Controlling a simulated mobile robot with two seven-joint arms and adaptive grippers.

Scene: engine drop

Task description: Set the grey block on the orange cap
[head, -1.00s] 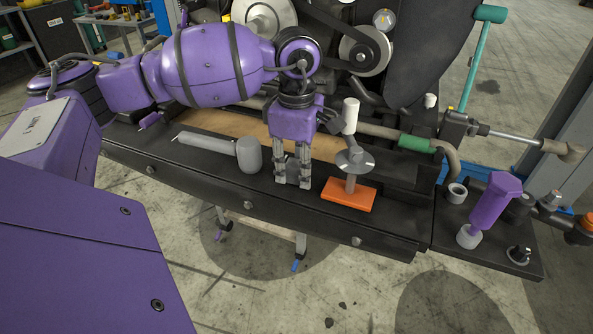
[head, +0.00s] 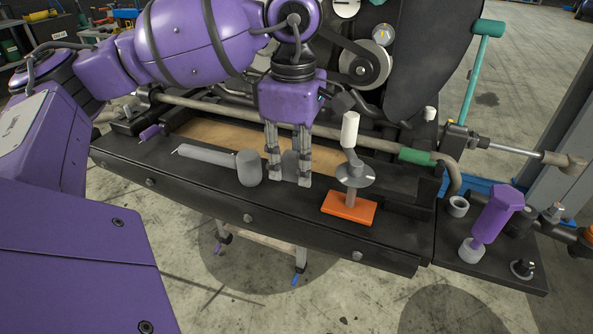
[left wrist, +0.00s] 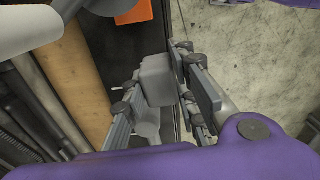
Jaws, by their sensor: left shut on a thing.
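The grey block (head: 289,165) is between the fingers of my left gripper (head: 288,180), which is shut on it above the black ledge. Its front is partly hidden by the fingers in the head view. In the left wrist view the grey block (left wrist: 157,78) sits between the fingertips (left wrist: 163,90). The orange cap (head: 348,208) is a flat rectangular piece on the ledge, right of the gripper and apart from it. A stem with a grey disc rises at it. A corner of the orange cap (left wrist: 135,11) shows at the top of the left wrist view. My right gripper is not seen.
A grey cylinder with a long handle (head: 248,168) lies close left of the gripper. A white-topped crank (head: 350,130) stands over the orange piece. Engine pulleys and a pipe (head: 330,130) are behind. A purple tool (head: 497,213) stands on the right side plate.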

